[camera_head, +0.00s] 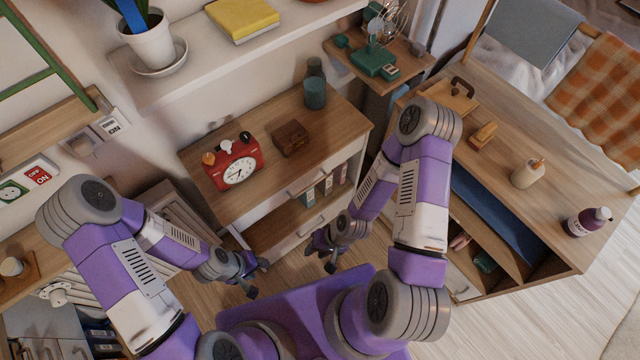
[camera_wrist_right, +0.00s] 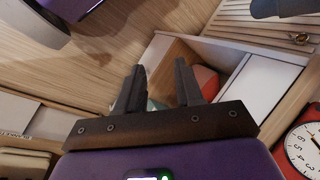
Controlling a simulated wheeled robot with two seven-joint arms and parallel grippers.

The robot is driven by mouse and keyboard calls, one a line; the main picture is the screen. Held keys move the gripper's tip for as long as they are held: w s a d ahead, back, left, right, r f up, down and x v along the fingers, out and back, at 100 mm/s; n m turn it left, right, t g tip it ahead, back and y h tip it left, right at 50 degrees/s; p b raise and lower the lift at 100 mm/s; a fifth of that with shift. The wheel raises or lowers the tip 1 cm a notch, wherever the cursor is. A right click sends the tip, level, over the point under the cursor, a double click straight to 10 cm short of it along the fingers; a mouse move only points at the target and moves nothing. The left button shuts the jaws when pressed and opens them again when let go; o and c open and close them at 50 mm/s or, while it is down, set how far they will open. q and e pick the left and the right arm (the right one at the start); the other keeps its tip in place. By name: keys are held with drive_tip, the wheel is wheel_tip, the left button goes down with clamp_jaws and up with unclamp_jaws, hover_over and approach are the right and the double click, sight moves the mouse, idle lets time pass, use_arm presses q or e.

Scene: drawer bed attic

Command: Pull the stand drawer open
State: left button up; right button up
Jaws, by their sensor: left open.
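The stand (camera_head: 230,218) has a wooden top and white drawer fronts. Its upper drawer front (camera_head: 330,168) carries a bar handle (camera_head: 307,183) and appears shut. My left gripper (camera_head: 259,279) is open and empty, to the left of the right one, over the floor before the stand.
On the stand are a red clock (camera_head: 233,165), a brown box (camera_head: 290,138) and a dark green jar (camera_head: 315,92). A wooden desk (camera_head: 560,215) with open compartments stands close on the right. The right wrist view shows a white-walled compartment (camera_wrist_right: 265,80) with red and green things inside.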

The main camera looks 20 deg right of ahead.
drive_tip(key=w+a+f+m+t+y+b, duration=0.3)
drive_tip(key=w+m+t+y+b, duration=0.1)
drive_tip(key=w+m+t, duration=0.15)
drive_tip(key=w+d+r+m+t+h+b, duration=0.3)
drive_tip(key=w+d+m+t+h, duration=0.15)
drive_tip(key=w+d+t, duration=0.5)
drive_tip(key=shift+g, duration=0.5)
drive_tip(key=x, duration=0.5)
drive_tip(key=shift+w+f+b, duration=0.15)
drive_tip(key=shift+w+b, duration=0.25)
drive_tip(key=shift+w, duration=0.05)
drive_tip(key=shift+c, duration=0.3)
clamp_jaws()
